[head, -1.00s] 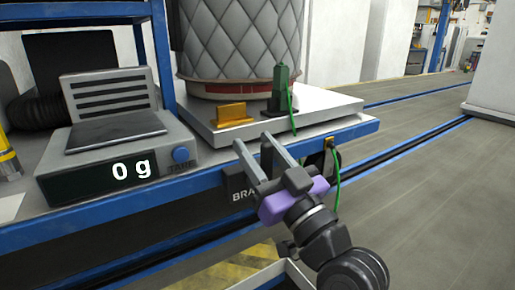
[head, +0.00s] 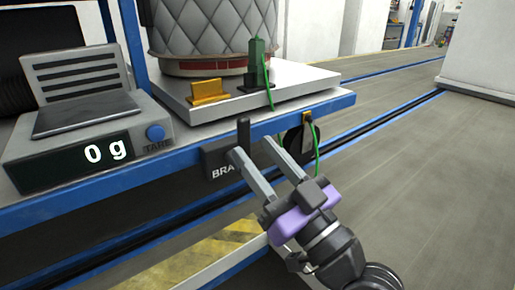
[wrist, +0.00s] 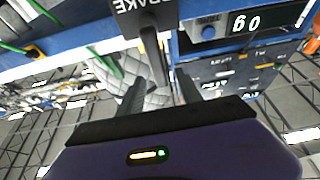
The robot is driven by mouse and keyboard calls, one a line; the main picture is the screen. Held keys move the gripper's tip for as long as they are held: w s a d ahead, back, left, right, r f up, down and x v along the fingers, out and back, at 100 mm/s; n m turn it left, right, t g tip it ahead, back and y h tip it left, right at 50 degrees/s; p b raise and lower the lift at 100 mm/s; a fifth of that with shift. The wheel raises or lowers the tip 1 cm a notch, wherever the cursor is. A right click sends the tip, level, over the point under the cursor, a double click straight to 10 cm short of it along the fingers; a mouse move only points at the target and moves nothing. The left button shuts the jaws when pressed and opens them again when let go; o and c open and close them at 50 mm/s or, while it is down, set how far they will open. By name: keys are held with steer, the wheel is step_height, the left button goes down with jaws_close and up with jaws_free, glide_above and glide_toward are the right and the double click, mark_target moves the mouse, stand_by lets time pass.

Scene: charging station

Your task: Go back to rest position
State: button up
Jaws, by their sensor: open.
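My gripper (head: 258,150) is open and empty, in front of the blue shelf edge at the lower right of the head view. Its two grey fingers point up and left, towards the dark brake box (head: 222,160) with its upright lever (head: 243,134). In the wrist view the fingers (wrist: 160,90) stand apart, with the brake lever (wrist: 155,55) showing between and beyond them. I cannot tell whether a finger touches the lever or box.
A scale (head: 80,125) reading 0 g stands on the blue-edged bench (head: 110,190) at left. A silver plate (head: 300,80) carries a quilted drum (head: 210,30), a yellow block (head: 206,91) and a green plug (head: 257,62) with a green cable. Open floor (head: 420,190) lies to the right.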

steer(key=shift+d+r, duration=0.15)
steer(key=s+d+f+m+t+h, duration=0.3)
steer(key=s+d+f+m+h, duration=0.7)
steer(key=d+f, duration=0.4)
steer(key=s+d+f+n+g+h, duration=0.1)
steer(key=s+d+f+g+h, duration=0.15)
steer(key=s+f, duration=0.75)
steer(key=s+d+f+n+g+h, duration=0.15)
steer(key=s+f+g, duration=0.25)
steer(key=s, duration=1.2)
step_height(320, 180, up, 36)
steer(key=p, duration=3.6)
steer(key=shift+d+y, duration=0.25)
steer(key=shift+y, duration=0.15)
